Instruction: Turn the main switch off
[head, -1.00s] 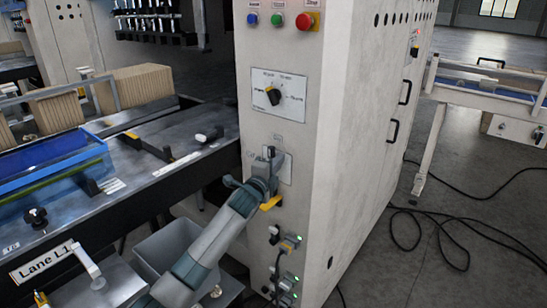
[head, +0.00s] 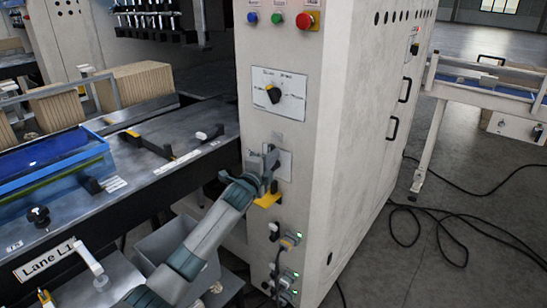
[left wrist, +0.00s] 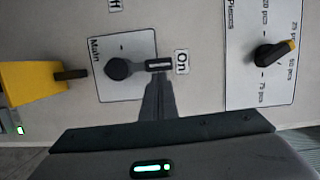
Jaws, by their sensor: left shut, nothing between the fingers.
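The main switch (left wrist: 118,68) is a dark round knob on a white plate (left wrist: 108,88) marked "Main". Its dark lever points toward the "On" label (left wrist: 182,62) in the left wrist view. The "Off" label at the top edge is partly cut off. My left gripper (left wrist: 158,82) is shut and empty, with its fingertips at the outer end of the lever. I cannot tell whether they touch it. In the head view my left gripper (head: 270,165) is in front of the plate (head: 284,165) and hides most of the switch. My right gripper is not in view.
A selector dial (head: 273,95) sits above on the cabinet, with a red stop button (head: 306,21) higher up. A yellow part (head: 267,201) juts out just below the gripper. Plugs and cables (head: 286,245) are lower down. The lane table (head: 165,165) stands left.

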